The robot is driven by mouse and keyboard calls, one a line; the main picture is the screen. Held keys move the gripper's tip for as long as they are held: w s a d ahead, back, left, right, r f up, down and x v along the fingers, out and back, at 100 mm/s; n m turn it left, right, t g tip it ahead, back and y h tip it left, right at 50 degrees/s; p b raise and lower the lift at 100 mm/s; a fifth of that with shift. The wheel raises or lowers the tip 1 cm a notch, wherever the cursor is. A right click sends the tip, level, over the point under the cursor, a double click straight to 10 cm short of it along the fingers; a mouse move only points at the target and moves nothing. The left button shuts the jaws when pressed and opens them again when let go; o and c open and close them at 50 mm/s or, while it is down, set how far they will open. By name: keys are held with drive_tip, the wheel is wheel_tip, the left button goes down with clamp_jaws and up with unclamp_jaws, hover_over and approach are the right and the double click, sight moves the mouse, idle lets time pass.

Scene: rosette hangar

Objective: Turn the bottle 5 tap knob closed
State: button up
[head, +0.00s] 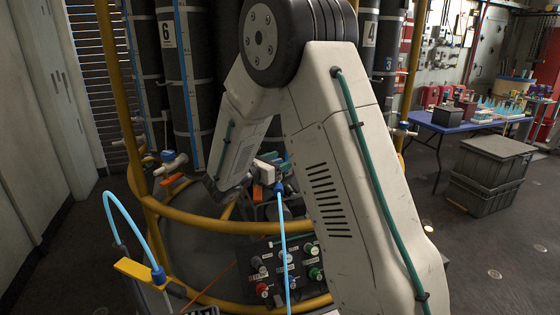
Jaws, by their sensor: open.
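Dark bottles stand upright in a round yellow-railed rack. The bottle labelled 6 (172,70) is left of my arm and the one labelled 4 (370,45) is right of it. No label 5 is visible, and my arm covers the space between them. My gripper (262,172) is small and partly hidden at the end of my forearm, beside a crowded group of teal, white and orange parts near the middle bottles. It is open, and no held object shows. I cannot tell whether it touches a tap knob, or how that knob is turned.
A tap with a blue knob (168,157) sits by bottle 6. A light-blue hose (282,240) hangs in front of a control panel (285,268) with coloured knobs. Yellow rails (215,222) ring the rack. A blue table (440,123) and grey crates (490,175) stand right, with open floor nearby.

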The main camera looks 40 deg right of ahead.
drive_tip(key=c, duration=1)
drive_tip(key=shift+g, duration=0.3)
drive_tip(key=shift+s+m+g+y, duration=0.2)
drive_tip(key=shift+m+g, duration=1.3)
drive_tip(key=shift+g, duration=0.7)
drive_tip(key=shift+s+m+g+y, duration=0.2)
drive_tip(key=shift+m+g, duration=1.3)
drive_tip(key=shift+g, duration=0.7)
drive_tip(key=shift+o, duration=0.2)
drive_tip(key=o, duration=1)
drive_tip(key=shift+c, duration=0.2)
